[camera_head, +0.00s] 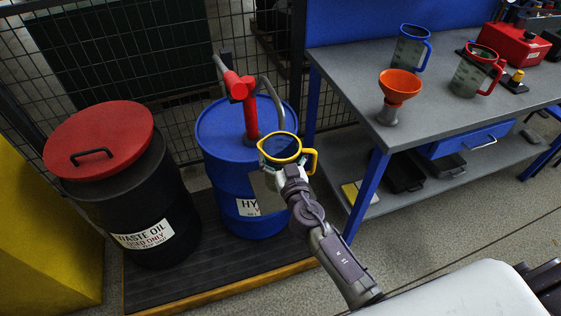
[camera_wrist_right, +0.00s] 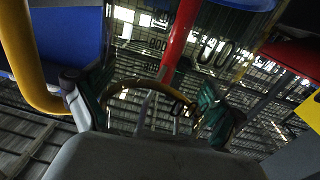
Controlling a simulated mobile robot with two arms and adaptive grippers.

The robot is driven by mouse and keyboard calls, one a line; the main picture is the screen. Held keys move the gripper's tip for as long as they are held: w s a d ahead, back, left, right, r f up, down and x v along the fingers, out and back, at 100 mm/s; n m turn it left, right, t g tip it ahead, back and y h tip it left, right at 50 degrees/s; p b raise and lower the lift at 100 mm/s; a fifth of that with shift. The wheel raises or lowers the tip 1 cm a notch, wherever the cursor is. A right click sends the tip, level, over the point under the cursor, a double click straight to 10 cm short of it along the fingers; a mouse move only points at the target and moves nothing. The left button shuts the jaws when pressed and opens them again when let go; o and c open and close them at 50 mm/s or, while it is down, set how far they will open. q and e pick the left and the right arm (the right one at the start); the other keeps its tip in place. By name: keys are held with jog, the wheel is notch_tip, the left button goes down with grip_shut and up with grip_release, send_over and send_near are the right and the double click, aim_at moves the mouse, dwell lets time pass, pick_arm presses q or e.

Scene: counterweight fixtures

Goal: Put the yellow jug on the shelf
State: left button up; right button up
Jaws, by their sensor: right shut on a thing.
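The yellow jug (camera_head: 281,154), with a yellow rim and handle, is upright or nearly so in front of the blue drum in the head view. My right gripper (camera_head: 279,174) is shut on its body just below the rim. In the right wrist view, the yellow handle (camera_wrist_right: 24,62) curves at the left, and my right gripper's fingers (camera_wrist_right: 155,110) stand on either side of the see-through body. The lower shelf (camera_head: 505,153) of the workbench is to the right, apart from the jug. My left gripper is not in view.
The blue drum (camera_head: 228,180) with a red pump (camera_head: 248,105) stands close behind the jug. A black waste-oil drum (camera_head: 135,195) is at left. The workbench (camera_head: 375,95) carries an orange funnel (camera_head: 399,86), blue and red jugs. Dark trays (camera_head: 404,174) and a blue drawer (camera_head: 468,140) crowd the shelf area.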

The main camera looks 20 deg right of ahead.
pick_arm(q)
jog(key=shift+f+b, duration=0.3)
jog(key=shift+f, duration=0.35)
pick_arm(e)
jog(key=shift+f, duration=1.25)
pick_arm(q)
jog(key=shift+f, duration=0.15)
pick_arm(e)
jog(key=o, duration=0.8)
jog(key=shift+f, duration=0.1)
jog(key=shift+o, duration=0.2)
jog(key=shift+r, duration=0.2)
pick_arm(q)
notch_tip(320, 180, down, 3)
jog(key=b, duration=0.3)
pick_arm(e)
jog(key=s, duration=1.2)
